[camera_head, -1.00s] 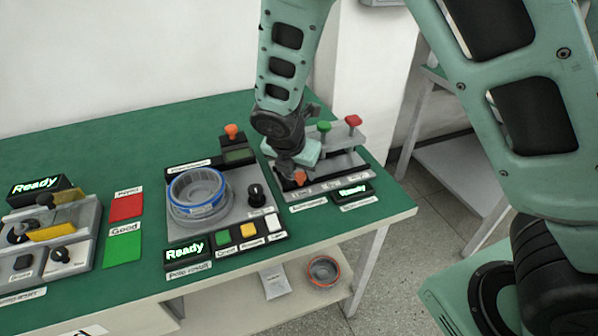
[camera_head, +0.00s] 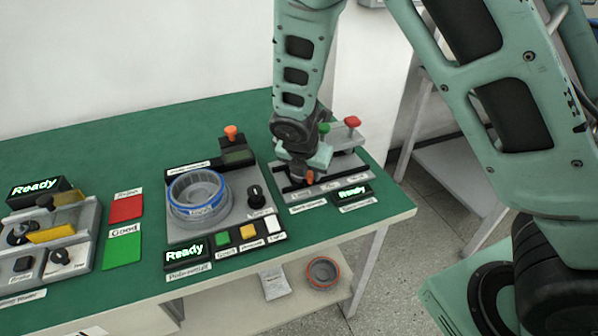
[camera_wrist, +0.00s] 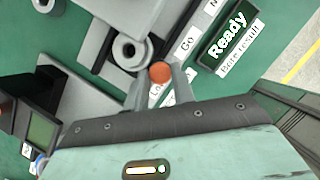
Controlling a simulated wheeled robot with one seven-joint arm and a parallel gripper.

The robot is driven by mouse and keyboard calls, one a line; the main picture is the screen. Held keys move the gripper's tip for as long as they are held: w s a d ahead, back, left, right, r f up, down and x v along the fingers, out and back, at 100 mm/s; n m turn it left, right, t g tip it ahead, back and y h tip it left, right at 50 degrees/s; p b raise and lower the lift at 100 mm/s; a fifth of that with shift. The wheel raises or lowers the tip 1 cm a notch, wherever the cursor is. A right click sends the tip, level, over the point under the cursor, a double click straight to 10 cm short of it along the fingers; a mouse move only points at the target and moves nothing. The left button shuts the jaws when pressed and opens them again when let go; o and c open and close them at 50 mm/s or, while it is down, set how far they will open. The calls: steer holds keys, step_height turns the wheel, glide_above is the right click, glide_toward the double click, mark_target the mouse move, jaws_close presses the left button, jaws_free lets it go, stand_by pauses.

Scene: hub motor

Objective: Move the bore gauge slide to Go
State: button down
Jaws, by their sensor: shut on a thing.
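The bore gauge (camera_head: 338,168) stands at the right end of the green table, with a dark slide rail and a row of position labels along its front. My gripper (camera_wrist: 161,84) is shut on the orange slide knob (camera_wrist: 160,72); the knob also shows in the head view (camera_head: 309,177). In the wrist view the knob lies between a partly hidden label starting "Lo" (camera_wrist: 156,92) and the Go label (camera_wrist: 187,44), not squarely beside Go. A grey ring-shaped part (camera_wrist: 128,52) sits beside the knob. My wrist hides part of the gauge in the head view.
A lit Ready display (camera_head: 352,192) is in front of the gauge. Green (camera_head: 324,128) and red (camera_head: 352,121) knobs stand behind it. The motor ring fixture (camera_head: 200,196) with a black dial is to the left. The table's front right corner is clear.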

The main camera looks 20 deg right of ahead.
steer(key=d, duration=0.5)
steer(key=shift+d, duration=0.15)
steer(key=c, duration=1.2)
jaws_free()
steer(key=shift+o, duration=0.2)
